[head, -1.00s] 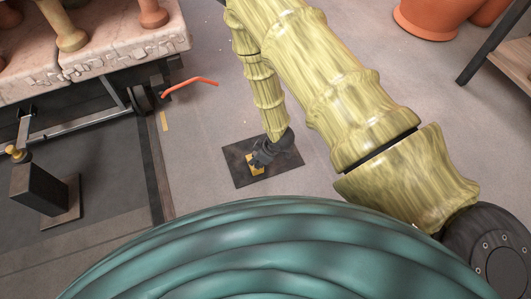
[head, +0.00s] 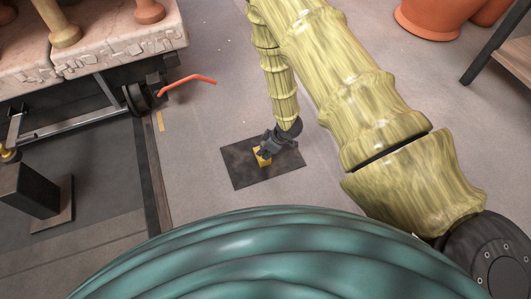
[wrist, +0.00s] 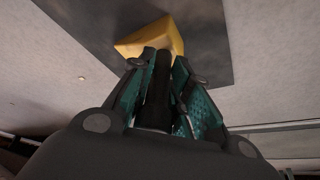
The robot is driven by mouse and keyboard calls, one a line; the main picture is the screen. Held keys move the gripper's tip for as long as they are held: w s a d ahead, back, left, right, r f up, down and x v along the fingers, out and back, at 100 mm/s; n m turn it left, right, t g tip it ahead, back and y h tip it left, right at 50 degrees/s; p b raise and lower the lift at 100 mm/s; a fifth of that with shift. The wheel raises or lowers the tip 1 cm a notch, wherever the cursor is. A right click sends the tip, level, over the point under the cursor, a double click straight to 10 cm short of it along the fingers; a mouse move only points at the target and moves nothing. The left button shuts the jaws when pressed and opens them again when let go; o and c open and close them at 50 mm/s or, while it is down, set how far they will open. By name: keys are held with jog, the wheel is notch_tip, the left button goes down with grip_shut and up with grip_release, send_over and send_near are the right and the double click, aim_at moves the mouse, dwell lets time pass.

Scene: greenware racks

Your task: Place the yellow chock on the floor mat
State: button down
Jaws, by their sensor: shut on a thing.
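My gripper (head: 266,149) is shut on the chock, reaching down from above. In the wrist view, the chock (wrist: 152,40) sticks out beyond the fingers (wrist: 156,88), with the dark mat (wrist: 205,30) behind it. My gripper hides part of the chock. I cannot tell whether the chock touches the mat or is slightly above it.
A stone-topped wheeled rack (head: 120,45) with an orange-red bent handle (head: 187,82) stands at the upper left. A dark post on a base plate (head: 38,195) is at the left. Terracotta pots (head: 430,18) are at the upper right. Bare floor surrounds the mat.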

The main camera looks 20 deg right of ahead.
dwell(0.3)
jog(key=c, duration=1.3)
grip_release()
jog(key=shift+c, duration=0.2)
jog(key=p+v, duration=0.5)
jog(key=v, duration=0.7)
jog(key=s+a+f+m+g+h, duration=0.1)
jog(key=s+m, duration=0.8)
jog(key=s, duration=2.1)
jog(key=shift+f+m+g+h, duration=0.4)
jog(key=shift+f+g+h, duration=0.35)
jog(key=shift+g+h, duration=0.3)
jog(key=shift+a+r+p, duration=0.15)
jog(key=shift+p, duration=0.15)
notch_tip(320, 180, up, 38)
jog(key=p, duration=3.7)
jog(key=shift+p, duration=0.35)
